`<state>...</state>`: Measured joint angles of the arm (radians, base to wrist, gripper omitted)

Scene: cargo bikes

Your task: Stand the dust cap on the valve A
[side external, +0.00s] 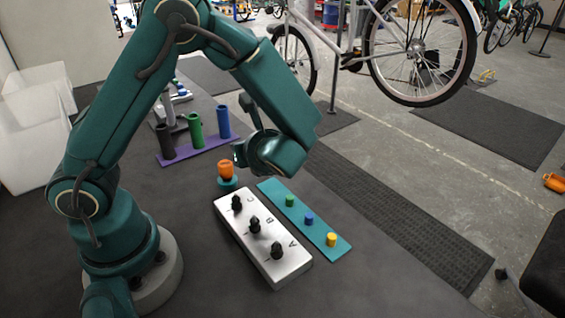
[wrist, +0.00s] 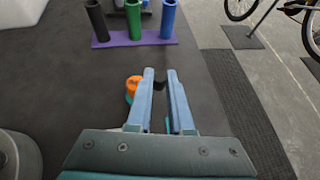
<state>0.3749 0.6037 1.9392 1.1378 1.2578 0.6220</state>
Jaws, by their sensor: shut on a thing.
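My gripper (side external: 240,154) is shut on a small dark piece (wrist: 159,84), seen between the fingertips in the wrist view (wrist: 161,75). It looks like the dust cap, but its shape is mostly hidden. The side view does not show it clearly. Valve A (side external: 277,251) is a black upright stem at the near end of a white block (side external: 255,263), beside the printed A. Two similar black stems, B (side external: 254,224) and C (side external: 237,203), stand farther back on the block. My gripper is above the table behind the block, apart from valve A.
An orange cup (side external: 225,171) on a teal base stands close to my gripper. A teal strip (side external: 318,242) with green, blue and yellow pieces lies right of the block. A purple rack (side external: 190,154) with upright tubes stands behind. The table's right edge is near the strip.

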